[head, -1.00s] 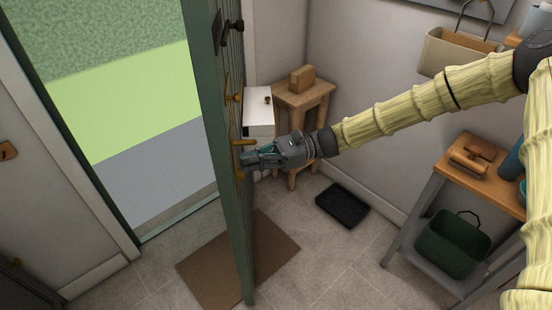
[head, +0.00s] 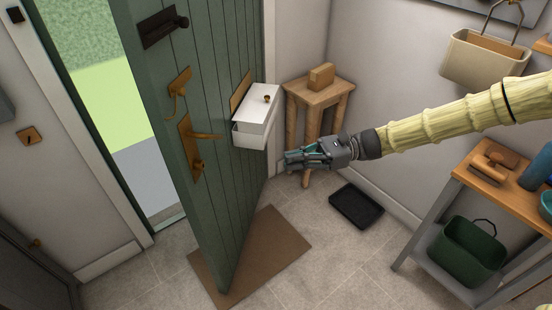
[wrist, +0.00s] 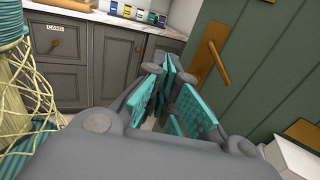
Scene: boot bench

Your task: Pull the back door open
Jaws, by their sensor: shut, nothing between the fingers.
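The green back door (head: 215,110) stands ajar, its plank face turned toward me, with outdoor light in the gap at its left. Its brass lever handle (head: 205,136) sits on a brass plate; in the wrist view the handle (wrist: 216,62) is beyond the fingers, upper right. My gripper (head: 288,161) is shut and empty, right of the door and clear of the handle. The wrist view shows its teal-padded fingers (wrist: 172,95) close together. The white letter box (head: 258,117) on the door is between handle and gripper in the head view.
A brown mat (head: 275,245) lies under the door. A wooden stool (head: 318,92) stands behind, with a black tray (head: 356,205) on the floor. A bench (head: 485,180) with a green basket (head: 468,250) is at right. Grey cabinets (wrist: 95,60) show in the wrist view.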

